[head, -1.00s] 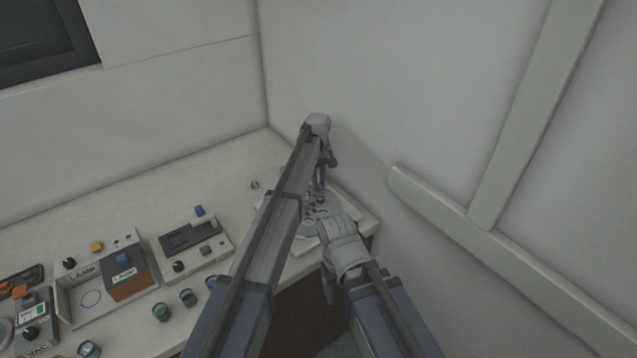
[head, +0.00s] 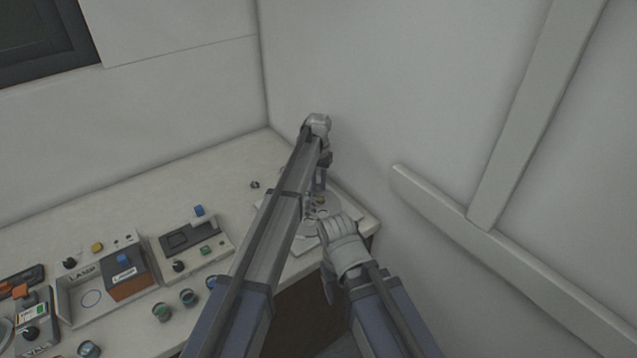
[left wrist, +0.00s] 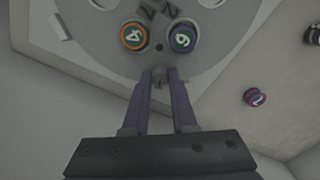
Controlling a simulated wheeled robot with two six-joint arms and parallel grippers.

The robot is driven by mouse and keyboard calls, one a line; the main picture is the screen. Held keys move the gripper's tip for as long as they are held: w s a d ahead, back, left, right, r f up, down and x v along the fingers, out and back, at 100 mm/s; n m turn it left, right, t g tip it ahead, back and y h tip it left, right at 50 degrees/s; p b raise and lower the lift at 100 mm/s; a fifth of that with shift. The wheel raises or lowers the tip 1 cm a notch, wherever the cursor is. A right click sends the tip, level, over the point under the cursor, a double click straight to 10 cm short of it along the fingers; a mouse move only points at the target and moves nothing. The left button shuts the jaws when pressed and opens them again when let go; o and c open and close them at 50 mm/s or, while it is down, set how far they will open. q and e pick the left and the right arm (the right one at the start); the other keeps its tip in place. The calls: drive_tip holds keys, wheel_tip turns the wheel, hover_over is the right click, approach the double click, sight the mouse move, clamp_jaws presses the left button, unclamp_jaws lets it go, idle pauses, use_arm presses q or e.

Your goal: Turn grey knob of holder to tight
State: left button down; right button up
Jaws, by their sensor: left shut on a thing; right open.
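The holder (left wrist: 215,50) is a pale grey plate with a round disc carrying numbered pucks. In the head view it (head: 302,246) lies at the table's right corner, largely hidden by my arms. The small grey knob (left wrist: 159,82) sits at the disc's near edge. My left gripper (left wrist: 160,76) is shut on this knob, one purple finger at each side; in the head view this gripper (head: 319,190) points down over the holder. Its turn position cannot be read. My right gripper (head: 328,287) is open, low beside the table's front edge, partly hidden by its own arm.
An orange-ringed puck 4 (left wrist: 134,36) and a purple puck (left wrist: 183,38) sit on the disc close to the knob. A purple puck 2 (left wrist: 255,97) lies on the table. A lamp box (head: 92,289) and a grey device (head: 193,241) stand left. Walls close off the back and right.

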use_arm(q)
drive_tip(key=m, duration=0.4)
drive_tip(key=shift+m, duration=0.3)
drive_tip(key=m, duration=0.3)
drive_tip(key=shift+m, duration=0.3)
drive_tip(key=m, duration=1.2)
drive_tip(key=shift+m, duration=0.3)
drive_tip(key=m, duration=0.3)
drive_tip(key=shift+m, duration=0.4)
drive_tip(key=m, duration=0.4)
drive_tip(key=shift+m, duration=2)
